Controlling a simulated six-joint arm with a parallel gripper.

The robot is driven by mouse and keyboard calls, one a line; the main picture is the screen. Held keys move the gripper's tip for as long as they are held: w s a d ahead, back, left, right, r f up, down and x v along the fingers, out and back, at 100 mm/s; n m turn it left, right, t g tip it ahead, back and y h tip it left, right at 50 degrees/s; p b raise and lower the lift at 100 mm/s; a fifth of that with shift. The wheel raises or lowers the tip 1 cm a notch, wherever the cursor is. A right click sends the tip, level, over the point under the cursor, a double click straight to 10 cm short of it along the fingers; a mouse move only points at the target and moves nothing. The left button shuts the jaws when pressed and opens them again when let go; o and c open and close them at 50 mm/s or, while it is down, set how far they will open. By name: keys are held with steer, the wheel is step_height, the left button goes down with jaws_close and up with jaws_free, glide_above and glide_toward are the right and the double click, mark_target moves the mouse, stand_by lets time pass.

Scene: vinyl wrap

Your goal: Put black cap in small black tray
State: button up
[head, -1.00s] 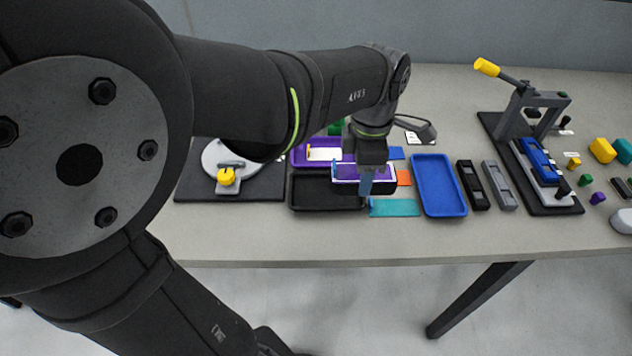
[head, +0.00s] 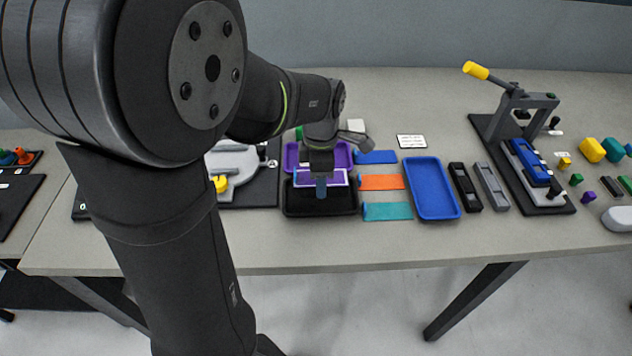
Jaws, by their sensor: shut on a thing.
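The small black tray (head: 301,209) lies on the table in the head view, in front of a purple tray (head: 343,151). A purple-edged frame with a white inside shows around the fingers. Whether the fingertips touch the tray floor cannot be told.
Blue, orange (head: 381,182) and teal (head: 387,211) plates lie right of the trays. Beyond them are a blue tray (head: 431,190), black and grey holders, and a lever press (head: 525,150) with a yellow handle. A round grey fixture (head: 235,165) stands left, partly behind my arm.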

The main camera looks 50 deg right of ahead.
steer(key=shift+f, duration=1.7)
steer(key=shift+f, duration=0.1)
steer(key=o, duration=0.7)
step_height(320, 180, up, 12)
steer(key=shift+r, duration=0.1)
